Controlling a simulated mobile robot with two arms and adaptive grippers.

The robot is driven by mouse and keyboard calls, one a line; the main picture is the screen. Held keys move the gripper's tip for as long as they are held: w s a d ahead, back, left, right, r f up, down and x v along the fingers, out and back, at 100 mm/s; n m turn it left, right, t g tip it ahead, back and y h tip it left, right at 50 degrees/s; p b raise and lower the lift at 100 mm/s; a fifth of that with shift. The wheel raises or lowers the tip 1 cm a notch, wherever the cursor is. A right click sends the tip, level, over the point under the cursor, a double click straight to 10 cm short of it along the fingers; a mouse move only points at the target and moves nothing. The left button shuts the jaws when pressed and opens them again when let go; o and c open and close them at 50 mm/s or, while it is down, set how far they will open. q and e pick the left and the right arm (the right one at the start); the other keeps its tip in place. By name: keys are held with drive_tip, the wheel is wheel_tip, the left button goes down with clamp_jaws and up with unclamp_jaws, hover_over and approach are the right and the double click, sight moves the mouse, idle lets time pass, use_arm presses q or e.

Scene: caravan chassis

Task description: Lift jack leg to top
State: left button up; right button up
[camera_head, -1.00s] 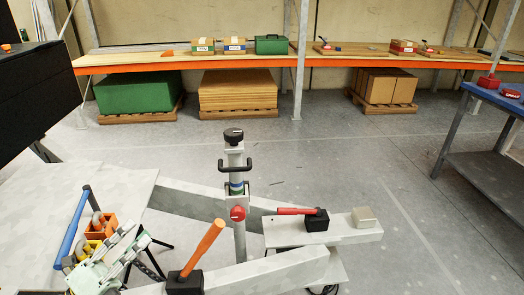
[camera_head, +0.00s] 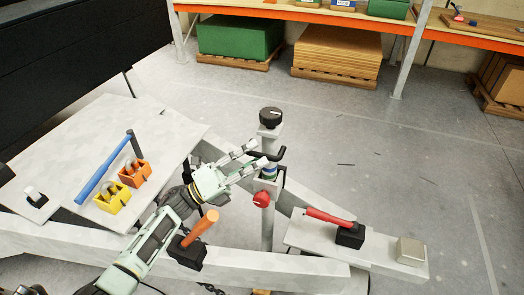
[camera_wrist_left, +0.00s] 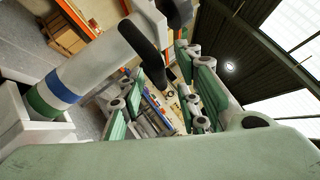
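The jack leg (camera_head: 267,225) is a grey upright post on the white chassis frame, with a black knob (camera_head: 271,117) on top, a black handle (camera_head: 266,154) below it, and blue and green bands. A red clamp knob (camera_head: 261,199) sits lower on the post. My left gripper (camera_head: 258,155) is open, its fingers spread beside the post at the handle's height. In the left wrist view the black handle (camera_wrist_left: 146,45) reaches in between the parted fingers, and the banded post (camera_wrist_left: 85,72) lies to the left. I cannot tell whether the fingers touch the handle. My right gripper is out of view.
A red-handled lever (camera_head: 328,217) and a metal coupling block (camera_head: 410,251) are on the drawbar to the right. A blue-handled bar (camera_head: 103,174) and yellow and orange blocks lie left. Floor beyond the post is clear.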

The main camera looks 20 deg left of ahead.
use_arm(q)
drive_tip(key=shift+x, duration=1.05)
drive_tip(key=shift+f, duration=0.1)
drive_tip(key=c, duration=0.6)
clamp_jaws()
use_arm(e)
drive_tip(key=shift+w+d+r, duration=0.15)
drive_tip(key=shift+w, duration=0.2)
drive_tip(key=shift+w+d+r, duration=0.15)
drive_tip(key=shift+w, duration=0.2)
